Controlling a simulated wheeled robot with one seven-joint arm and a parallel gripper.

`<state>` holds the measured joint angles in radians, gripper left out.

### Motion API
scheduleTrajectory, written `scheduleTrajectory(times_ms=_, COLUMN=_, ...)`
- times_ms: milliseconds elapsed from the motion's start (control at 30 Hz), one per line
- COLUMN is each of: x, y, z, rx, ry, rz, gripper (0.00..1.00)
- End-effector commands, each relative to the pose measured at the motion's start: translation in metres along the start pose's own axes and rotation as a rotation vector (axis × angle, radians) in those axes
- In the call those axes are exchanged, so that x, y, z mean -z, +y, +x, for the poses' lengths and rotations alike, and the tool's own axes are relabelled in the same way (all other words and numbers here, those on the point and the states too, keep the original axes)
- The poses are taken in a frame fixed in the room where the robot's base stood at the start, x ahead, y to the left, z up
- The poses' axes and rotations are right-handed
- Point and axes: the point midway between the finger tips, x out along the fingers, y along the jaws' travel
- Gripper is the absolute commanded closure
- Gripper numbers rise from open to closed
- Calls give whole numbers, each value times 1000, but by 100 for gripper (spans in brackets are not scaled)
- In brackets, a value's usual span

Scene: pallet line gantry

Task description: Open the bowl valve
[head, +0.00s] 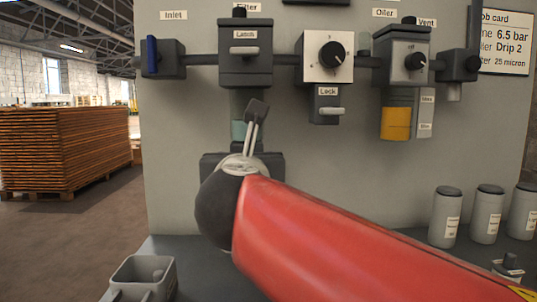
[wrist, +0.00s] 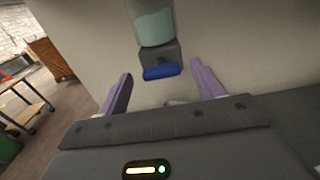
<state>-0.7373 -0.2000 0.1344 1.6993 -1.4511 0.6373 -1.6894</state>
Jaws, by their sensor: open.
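The bowl valve is a dark block with a blue handle (wrist: 161,72) under the clear, pale green filter bowl (wrist: 155,27) in the wrist view. My gripper (wrist: 161,69) is open, its two purple fingers apart on either side of the blue handle as the picture shows it. The handle lies crosswise between the fingertips, and no finger visibly touches it. How far the fingers reach in depth I cannot tell. In the head view the filter bowl (head: 238,131) shows below the filter body (head: 246,52), and my arm hides the valve.
A regulator knob (head: 332,55) with a lock slide (head: 328,110) is to the right, then the oiler with an amber bowl (head: 396,123). The blue inlet handle (head: 152,55) is at left. Several grey canisters (head: 446,215) stand at right on the bench; an open bin (head: 142,277) is front left.

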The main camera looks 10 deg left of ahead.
Motion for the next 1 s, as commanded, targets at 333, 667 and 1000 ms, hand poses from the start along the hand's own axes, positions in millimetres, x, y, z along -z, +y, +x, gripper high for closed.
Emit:
scheduleTrajectory(times_ms=333, x=0, y=0, z=31, rx=0, ry=1, rz=1, gripper=33)
scheduleTrajectory(times_ms=667, x=0, y=-1, z=32, rx=1, ry=1, rz=2, gripper=47)
scheduleTrajectory(times_ms=1000, x=2, y=-1, z=32, rx=2, ry=1, rz=31, gripper=77)
